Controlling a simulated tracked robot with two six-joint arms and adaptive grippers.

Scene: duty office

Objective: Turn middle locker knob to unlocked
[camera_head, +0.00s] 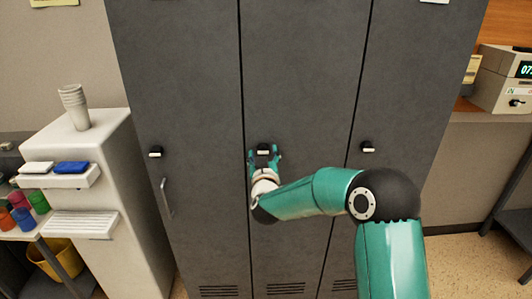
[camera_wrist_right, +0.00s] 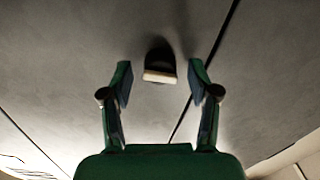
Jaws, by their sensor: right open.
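The grey locker bank has three doors side by side; the middle locker door (camera_head: 300,75) is in front of me. Its black knob with a white bar (camera_head: 263,148) shows between the fingers of my right gripper (camera_head: 264,156) in the head view. In the right wrist view the knob (camera_wrist_right: 159,62) sits ahead of and between the two fingertips of my right gripper (camera_wrist_right: 160,83), with a gap on both sides. The right gripper is open and empty. The knob's white bar looks level. My left gripper is not in view.
The left locker has a knob (camera_head: 155,152) and a handle (camera_head: 166,198); the right locker has a knob (camera_head: 367,147). A white dispenser (camera_head: 105,170) with stacked cups (camera_head: 74,106) stands at left. A box with a digital display (camera_head: 503,80) sits on a ledge at right.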

